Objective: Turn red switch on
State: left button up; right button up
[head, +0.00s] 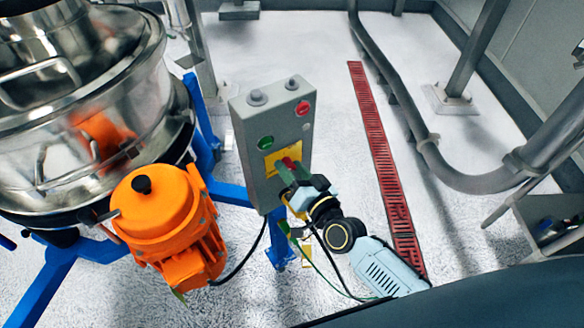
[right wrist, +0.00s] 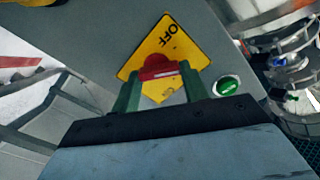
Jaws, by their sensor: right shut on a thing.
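The red switch (right wrist: 157,68) sits on a yellow plate (right wrist: 150,45) marked OFF, on the front of a grey control box (head: 245,130). In the head view the red switch (head: 289,162) shows just above my fingertips. My right gripper (head: 294,172) is at the yellow plate, with its green fingers one on each side of the switch. In the right wrist view my right gripper (right wrist: 158,80) is shut on the red switch, which covers part of the plate. My left gripper is not in view.
The box also bears a green button (head: 266,142) and a red button (head: 303,108). An orange motor (head: 165,215) and a steel sifter (head: 80,110) stand left of the box.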

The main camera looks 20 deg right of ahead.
jog(key=m, duration=0.2)
jog(key=shift+d+m, duration=0.1)
jog(key=shift+m, duration=0.3)
jog(key=m, duration=0.3)
jog(key=shift+f+m, duration=0.1)
jog(key=shift+m, duration=0.2)
jog(key=m, duration=0.3)
jog(key=shift+d+b, duration=0.15)
jog(key=shift+b, duration=0.25)
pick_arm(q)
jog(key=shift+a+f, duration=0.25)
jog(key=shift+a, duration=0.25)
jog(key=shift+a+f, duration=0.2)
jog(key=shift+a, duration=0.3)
pick_arm(e)
jog(key=shift+m, duration=0.8)
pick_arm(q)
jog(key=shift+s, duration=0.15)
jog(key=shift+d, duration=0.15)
pick_arm(e)
jog(key=o, duration=1)
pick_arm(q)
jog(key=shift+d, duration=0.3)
